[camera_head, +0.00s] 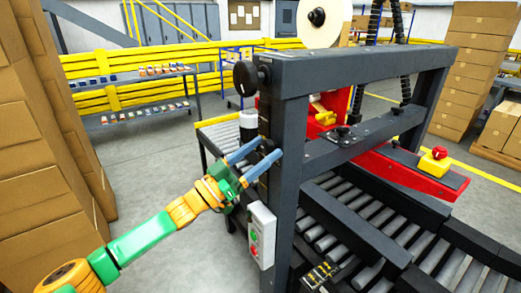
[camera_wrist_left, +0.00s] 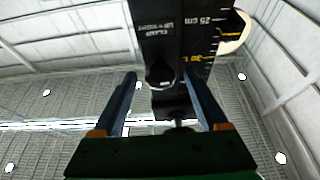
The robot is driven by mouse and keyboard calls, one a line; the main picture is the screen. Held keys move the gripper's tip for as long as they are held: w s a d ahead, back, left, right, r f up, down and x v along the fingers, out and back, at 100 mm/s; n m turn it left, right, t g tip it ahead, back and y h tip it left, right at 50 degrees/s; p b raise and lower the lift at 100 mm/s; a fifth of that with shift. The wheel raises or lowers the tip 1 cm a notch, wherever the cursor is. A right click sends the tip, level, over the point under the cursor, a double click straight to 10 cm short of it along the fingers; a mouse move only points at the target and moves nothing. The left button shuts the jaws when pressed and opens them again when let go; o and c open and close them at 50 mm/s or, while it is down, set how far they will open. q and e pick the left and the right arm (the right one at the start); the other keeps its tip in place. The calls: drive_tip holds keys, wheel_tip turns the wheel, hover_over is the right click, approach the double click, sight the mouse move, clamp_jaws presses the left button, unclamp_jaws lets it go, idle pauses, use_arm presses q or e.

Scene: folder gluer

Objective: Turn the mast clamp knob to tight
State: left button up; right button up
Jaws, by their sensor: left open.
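The dark mast (camera_head: 284,150) of the machine stands in the middle of the head view. A small dark clamp knob (camera_head: 267,146) sits on its side, partly hidden by my fingers. My left gripper (camera_head: 270,151) is open, its two blue fingers reaching to either side of this knob. My right gripper is not in view.
A larger black knob (camera_head: 245,78) sticks out from the upper crossbeam (camera_head: 350,66). A grey box with green and red buttons (camera_head: 261,235) is mounted below my gripper. Roller conveyors (camera_head: 340,225) lie to the right. Stacked cartons (camera_head: 40,140) stand at left.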

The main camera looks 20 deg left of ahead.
use_arm(q)
clamp_jaws()
drive_tip(key=shift+f+m, duration=0.1)
drive_tip(key=shift+m, duration=0.3)
drive_tip(key=m+g, duration=0.1)
drive_tip(key=m, duration=0.1)
drive_tip(key=m+g+h+b, duration=0.1)
drive_tip(key=m, duration=0.1)
drive_tip(key=shift+w+a+h, duration=0.1)
drive_tip(key=shift+a+h, duration=0.05)
drive_tip(key=shift+h, duration=0.15)
drive_tip(key=m+g, duration=0.2)
drive_tip(key=m, duration=0.2)
drive_tip(key=m+g+h+b, duration=0.1)
drive_tip(key=m, duration=0.4)
drive_tip(key=shift+w+a+r+g, duration=0.1)
drive_tip(key=shift+w+r+g, duration=0.1)
drive_tip(key=shift+g, duration=0.2)
drive_tip(key=m+g, duration=0.2)
drive_tip(key=m, duration=0.3)
drive_tip(key=shift+r, duration=0.15)
drive_tip(key=shift+a+r+m+g+y+p, duration=0.1)
drive_tip(key=shift+m+g+y+p, duration=0.45)
drive_tip(key=shift+m, duration=1.25)
